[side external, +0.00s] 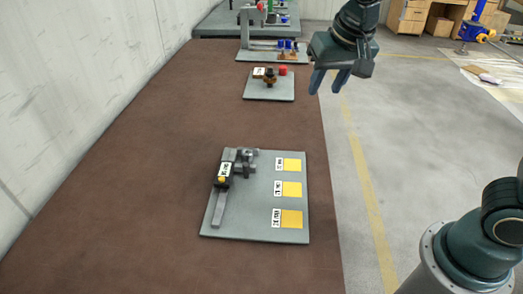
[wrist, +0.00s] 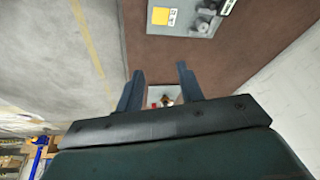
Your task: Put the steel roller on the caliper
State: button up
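The caliper (side external: 219,205) is a long grey bar with a dark slider and a white label, lying along the left side of a grey plate (side external: 254,232). A small grey metal piece (side external: 247,155), which looks like the steel roller, is at the plate's far end by the caliper's jaws; whether it touches them is too small to tell. Grey round metal shapes (wrist: 203,25) also show on the plate at the top of the wrist view. My gripper (side external: 328,82) is open and empty, high beyond the table's right edge. Its two fingers are spread in the wrist view (wrist: 160,82).
A smaller plate (side external: 269,95) farther back holds a brass-coloured part and a red piece (side external: 283,70). More fixtures (side external: 275,55) stand behind. The brown tabletop (side external: 150,180) is clear on the left, beside a wall.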

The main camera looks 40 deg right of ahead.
jog(key=s+d+n, duration=0.2)
jog(key=s, duration=0.7)
jog(key=s+d+n+t+y, duration=0.1)
jog(key=s+d+n, duration=0.1)
jog(key=s, duration=0.8)
jog(key=shift+n+t, duration=0.3)
jog(key=shift+n, duration=0.2)
jog(key=shift+w+d, duration=0.1)
